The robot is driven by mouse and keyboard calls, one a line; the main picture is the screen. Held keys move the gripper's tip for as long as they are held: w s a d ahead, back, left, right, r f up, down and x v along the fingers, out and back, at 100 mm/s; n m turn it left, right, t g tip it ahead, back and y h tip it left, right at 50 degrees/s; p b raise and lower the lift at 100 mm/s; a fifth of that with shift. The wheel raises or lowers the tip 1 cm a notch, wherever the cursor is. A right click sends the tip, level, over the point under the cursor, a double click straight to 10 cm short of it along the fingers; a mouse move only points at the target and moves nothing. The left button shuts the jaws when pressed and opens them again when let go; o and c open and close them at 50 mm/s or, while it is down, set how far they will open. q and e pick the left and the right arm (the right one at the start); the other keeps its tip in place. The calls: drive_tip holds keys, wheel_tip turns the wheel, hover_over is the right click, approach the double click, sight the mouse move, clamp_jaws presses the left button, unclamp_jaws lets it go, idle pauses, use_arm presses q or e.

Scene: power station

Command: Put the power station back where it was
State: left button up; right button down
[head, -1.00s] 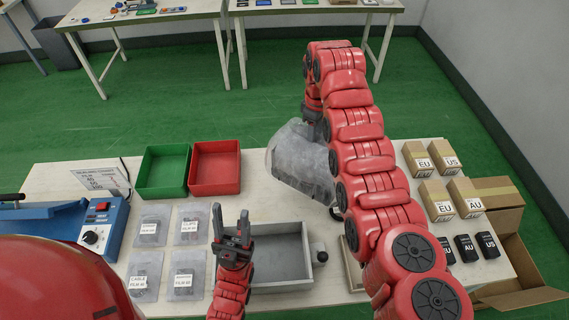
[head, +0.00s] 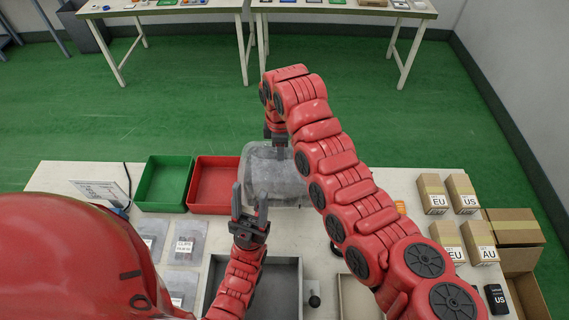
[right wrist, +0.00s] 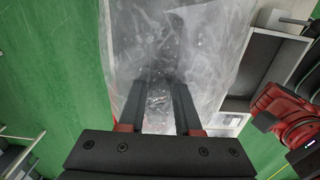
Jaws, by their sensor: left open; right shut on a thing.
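A clear, crinkled plastic bag (head: 272,182) with a greyish thing inside is at the table's back edge, just right of the red bin. Whether that is the power station I cannot tell. My right gripper (head: 276,138) reaches over from behind and is shut on the bag's top. In the right wrist view the bag (right wrist: 185,40) fills the space at the fingers (right wrist: 160,105). Whether its bottom rests on the table is unclear. My left gripper (head: 250,206) is open and empty, in front of the bag, over the grey tray (head: 288,270).
A green bin (head: 163,184) and the red bin (head: 212,184) stand at back left. Labelled bags (head: 187,247) lie at left. Small cartons (head: 433,194), black adapters (head: 497,299) and an open cardboard box (head: 515,228) are at right. A small cylinder (head: 314,296) stands beside the tray.

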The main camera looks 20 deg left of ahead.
sight(281, 170)
wheel_tip(281, 170, down, 4)
drive_tip(key=shift+r, duration=0.1)
drive_tip(key=shift+w+f, duration=0.15)
drive_tip(key=shift+f, duration=0.4)
drive_tip(key=f, duration=0.1)
drive_tip(key=f+b, duration=0.1)
drive_tip(key=shift+s+f, duration=0.2)
drive_tip(key=shift+f, duration=0.1)
drive_tip(key=shift+w+f, duration=0.15)
drive_tip(key=shift+f, duration=0.2)
drive_tip(key=c, duration=0.6)
unclamp_jaws()
drive_tip(key=shift+s, duration=0.2)
drive_tip(key=shift+f, duration=0.1)
